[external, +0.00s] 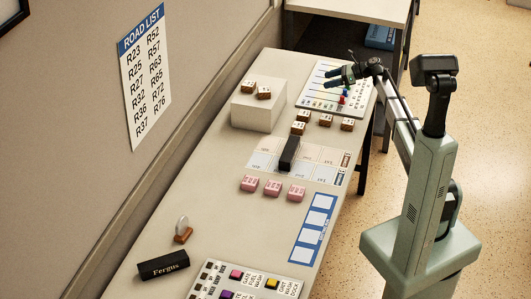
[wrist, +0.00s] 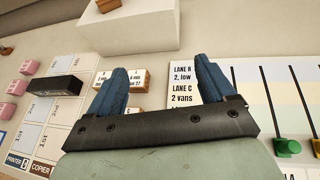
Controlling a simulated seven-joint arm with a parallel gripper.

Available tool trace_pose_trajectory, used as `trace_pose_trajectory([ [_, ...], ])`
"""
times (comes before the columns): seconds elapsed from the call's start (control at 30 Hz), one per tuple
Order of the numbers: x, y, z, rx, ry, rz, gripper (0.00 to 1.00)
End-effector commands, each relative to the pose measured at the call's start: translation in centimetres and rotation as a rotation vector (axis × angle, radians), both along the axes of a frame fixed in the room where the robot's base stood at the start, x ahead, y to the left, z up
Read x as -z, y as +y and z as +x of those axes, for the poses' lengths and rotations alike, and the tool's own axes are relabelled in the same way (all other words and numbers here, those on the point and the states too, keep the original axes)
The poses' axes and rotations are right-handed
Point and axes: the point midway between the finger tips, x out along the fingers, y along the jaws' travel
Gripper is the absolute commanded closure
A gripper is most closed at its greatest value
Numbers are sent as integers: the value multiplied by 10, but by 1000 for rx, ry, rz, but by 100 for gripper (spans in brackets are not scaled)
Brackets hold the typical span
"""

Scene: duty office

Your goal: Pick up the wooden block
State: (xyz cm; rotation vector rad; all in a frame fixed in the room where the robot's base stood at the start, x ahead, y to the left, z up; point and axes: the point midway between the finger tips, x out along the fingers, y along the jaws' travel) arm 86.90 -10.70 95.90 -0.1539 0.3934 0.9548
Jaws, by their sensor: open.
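Several small wooden blocks with white labelled tops are in view, and I cannot tell which one the task means. In the external view two sit on a white box, one of them a wooden block (external: 264,93). Others stand on the table in front of it, including a wooden block (external: 325,121). In the wrist view a wooden block (wrist: 138,80) shows beside the left finger, partly hidden by it. Another block (wrist: 107,5) is at the top on the box. My gripper (external: 331,78) is open and empty above the board; its blue fingers (wrist: 163,68) are spread apart.
The white box (external: 257,114) stands against the wall side. A board with coloured pegs (external: 345,90) lies under my gripper. A black block (external: 288,154) rests on a printed sheet, with pink blocks (external: 272,188) nearby. A Fergus nameplate (external: 163,265) is at the near end.

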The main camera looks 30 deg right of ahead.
Motion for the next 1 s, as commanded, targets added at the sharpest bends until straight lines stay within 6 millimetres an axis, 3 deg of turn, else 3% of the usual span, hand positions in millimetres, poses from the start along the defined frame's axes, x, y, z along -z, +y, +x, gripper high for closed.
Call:
trace_pose_trajectory([
  [0.03, 10, -24, -17, 36, 11, 5, 17],
  [0.2, 37, -87, -68, 137, 41, 21, 17],
  [0.43, 64, -129, -137, 231, 70, 45, 17],
  [0.57, 76, -132, -180, 260, 75, 52, 17],
  [0.7, 82, -114, -210, 247, 63, 49, 17],
  [0.9, 78, -94, -234, 211, 13, 21, 17],
  [1.0, 78, -94, -232, 186, -23, -4, 17],
])
